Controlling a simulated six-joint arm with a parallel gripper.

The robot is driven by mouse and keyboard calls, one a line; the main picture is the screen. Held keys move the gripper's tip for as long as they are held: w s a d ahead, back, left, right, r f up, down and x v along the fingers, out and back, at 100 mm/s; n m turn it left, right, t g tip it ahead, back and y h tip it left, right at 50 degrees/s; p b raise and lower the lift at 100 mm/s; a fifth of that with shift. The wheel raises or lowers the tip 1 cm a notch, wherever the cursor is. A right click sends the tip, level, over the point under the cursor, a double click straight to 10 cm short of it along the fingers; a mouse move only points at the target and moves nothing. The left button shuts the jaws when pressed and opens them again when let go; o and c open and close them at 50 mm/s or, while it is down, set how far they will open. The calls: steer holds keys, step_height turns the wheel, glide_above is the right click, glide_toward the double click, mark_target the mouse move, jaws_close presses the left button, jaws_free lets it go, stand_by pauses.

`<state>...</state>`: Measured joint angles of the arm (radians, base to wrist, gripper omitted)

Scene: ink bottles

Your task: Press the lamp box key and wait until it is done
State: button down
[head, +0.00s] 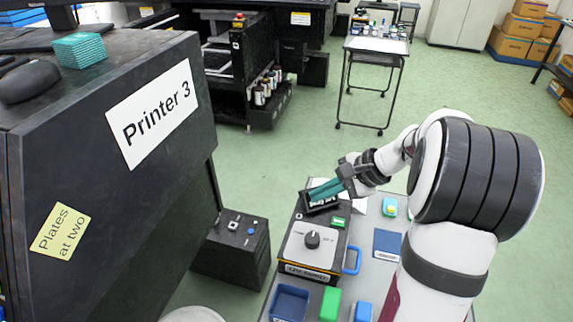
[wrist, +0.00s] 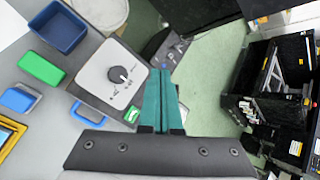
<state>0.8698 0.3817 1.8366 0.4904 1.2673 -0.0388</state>
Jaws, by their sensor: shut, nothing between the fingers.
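The lamp box (head: 300,250) stands on the grey table with a pale top plate and a black knob (head: 312,239). A small green key (head: 338,221) sits on its dark rear strip, and a dark display with light marks (head: 322,203) stands behind. In the wrist view the pale plate (wrist: 98,75) and the green key (wrist: 132,114) lie left of the fingers. My gripper (head: 314,193) has teal fingers, shut together and empty, above the back of the box by the display. The fingertips (wrist: 161,72) hide part of what lies below. Contact with the key is not visible.
A blue bin (head: 289,303), a green block (head: 330,303) and a blue block (head: 362,311) are on the table's front. A blue handle (head: 352,261) sticks out from the box's right side. The Printer 3 cabinet (head: 110,150) rises at left. Green floor lies beyond.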

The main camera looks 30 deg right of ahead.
mark_target(343, 223)
steer(key=d+f+m+t+h, duration=0.1)
steer(key=d+f+m, duration=0.1)
steer(key=d, duration=0.6)
steer(key=shift+d+f+m+t, duration=0.2)
steer(key=shift+d+m+t, duration=0.1)
steer(key=shift+t, duration=0.1)
steer(key=shift+a, duration=0.1)
steer(key=shift+f, duration=4.4)
steer(key=shift+f, duration=0.4)
steer(key=shift+f, duration=0.45)
steer(key=shift+r, duration=0.9)
